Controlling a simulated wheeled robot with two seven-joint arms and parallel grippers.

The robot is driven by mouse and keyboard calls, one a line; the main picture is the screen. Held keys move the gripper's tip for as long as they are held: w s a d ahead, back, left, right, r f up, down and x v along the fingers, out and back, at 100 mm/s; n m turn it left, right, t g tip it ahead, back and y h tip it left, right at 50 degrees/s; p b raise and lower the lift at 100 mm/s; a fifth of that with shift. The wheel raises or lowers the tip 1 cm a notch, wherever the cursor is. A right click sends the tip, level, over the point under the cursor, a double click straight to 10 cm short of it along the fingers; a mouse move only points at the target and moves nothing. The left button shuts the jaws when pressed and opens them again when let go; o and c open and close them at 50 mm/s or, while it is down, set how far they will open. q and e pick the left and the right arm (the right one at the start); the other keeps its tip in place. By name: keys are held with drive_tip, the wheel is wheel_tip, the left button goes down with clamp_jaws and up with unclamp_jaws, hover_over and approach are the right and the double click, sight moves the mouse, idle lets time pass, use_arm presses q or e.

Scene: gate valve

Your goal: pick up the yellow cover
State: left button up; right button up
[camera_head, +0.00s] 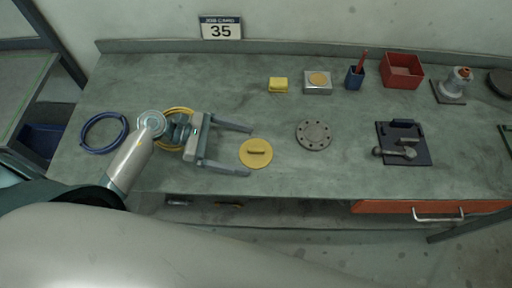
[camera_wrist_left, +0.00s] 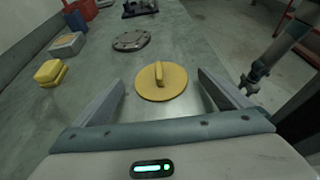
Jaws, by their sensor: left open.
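The yellow cover (camera_head: 256,153) is a flat round disc with a raised bar handle on top, lying on the workbench. My left gripper (camera_head: 250,151) is open, its two fingers pointing right toward the cover, with the cover just at the fingertips. In the left wrist view the cover (camera_wrist_left: 161,81) sits ahead, between the lines of the two open fingers (camera_wrist_left: 163,90), with nothing held. The handle runs roughly along the fingers' pointing direction in that view. My right gripper is not in view.
A grey bolted flange (camera_head: 314,135) lies right of the cover. A dark plate with valve parts (camera_head: 403,143) is farther right. A yellow block (camera_head: 278,84), a grey box (camera_head: 317,83), a blue cup (camera_head: 355,77) and a red bin (camera_head: 402,70) stand behind. A blue hose coil (camera_head: 104,132) lies left.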

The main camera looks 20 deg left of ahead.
use_arm(q)
drive_tip(key=shift+w+d+f, duration=0.15)
drive_tip(key=shift+d+f, duration=0.1)
drive_tip(key=shift+d, duration=0.35)
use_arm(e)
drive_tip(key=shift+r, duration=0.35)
use_arm(q)
drive_tip(key=shift+c, duration=0.4)
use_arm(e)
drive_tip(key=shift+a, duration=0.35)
use_arm(q)
drive_tip(key=c, duration=1.1)
drive_tip(key=shift+o, duration=0.2)
drive_tip(key=shift+r, duration=0.1)
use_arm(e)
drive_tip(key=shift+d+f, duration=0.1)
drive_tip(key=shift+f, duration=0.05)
